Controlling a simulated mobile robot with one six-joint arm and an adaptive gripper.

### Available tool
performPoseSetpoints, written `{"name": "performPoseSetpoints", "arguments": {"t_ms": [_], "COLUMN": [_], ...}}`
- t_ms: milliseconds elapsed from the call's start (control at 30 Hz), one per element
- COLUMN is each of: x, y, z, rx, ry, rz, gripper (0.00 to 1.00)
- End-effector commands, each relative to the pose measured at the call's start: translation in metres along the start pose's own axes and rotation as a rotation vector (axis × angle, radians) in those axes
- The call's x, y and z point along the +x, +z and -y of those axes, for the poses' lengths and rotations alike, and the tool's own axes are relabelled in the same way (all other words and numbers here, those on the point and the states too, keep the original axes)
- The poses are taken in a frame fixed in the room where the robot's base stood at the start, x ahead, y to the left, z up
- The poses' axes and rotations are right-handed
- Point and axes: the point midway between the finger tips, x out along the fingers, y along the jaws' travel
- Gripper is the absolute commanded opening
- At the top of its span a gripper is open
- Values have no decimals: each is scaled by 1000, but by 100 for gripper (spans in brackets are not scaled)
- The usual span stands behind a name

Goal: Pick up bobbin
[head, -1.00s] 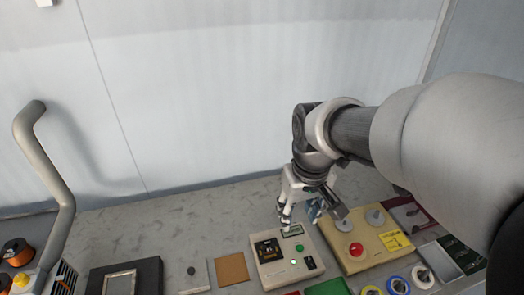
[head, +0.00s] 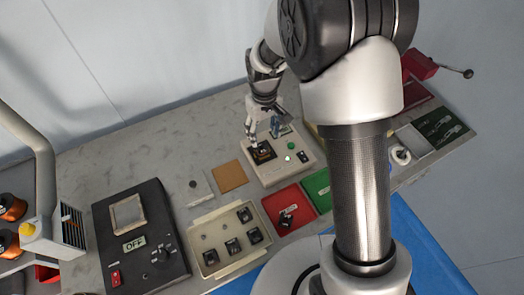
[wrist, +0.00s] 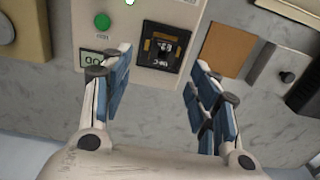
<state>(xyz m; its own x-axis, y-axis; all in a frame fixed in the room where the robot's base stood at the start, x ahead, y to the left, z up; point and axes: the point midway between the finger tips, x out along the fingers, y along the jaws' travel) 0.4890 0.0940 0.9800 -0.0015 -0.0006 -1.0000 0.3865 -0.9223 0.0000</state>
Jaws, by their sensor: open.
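A small dark bobbin with copper-coloured winding and pale lettering (wrist: 164,46) sits in the black square socket of a beige tester in the wrist view. The tester (head: 285,172) also shows in the head view, with its socket partly hidden behind my fingers. My gripper (wrist: 160,62) is open and empty, its blue-padded fingers spread to either side of the socket. In the head view my gripper (head: 262,136) points down, close above the tester.
A cream tray (head: 210,262) holds several dark parts. Red (head: 288,209) and green (head: 318,188) pads lie near the tester. A brown square pad (head: 229,176) is left of it. A black unit marked OFF (head: 140,240) and orange spools (head: 12,207) are further left.

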Motion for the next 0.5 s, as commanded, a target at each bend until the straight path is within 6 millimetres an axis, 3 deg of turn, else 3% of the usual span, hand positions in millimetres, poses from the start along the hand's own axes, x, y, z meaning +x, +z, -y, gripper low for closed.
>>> {"name": "performPoseSetpoints", "arguments": {"t_ms": [100,367,500], "x": [21,35,52], "y": [0,1,3], "z": [0,1,3], "rx": [0,0,0], "ry": [0,0,0], "rz": [1,0,1], "gripper": [55,55,55]}}
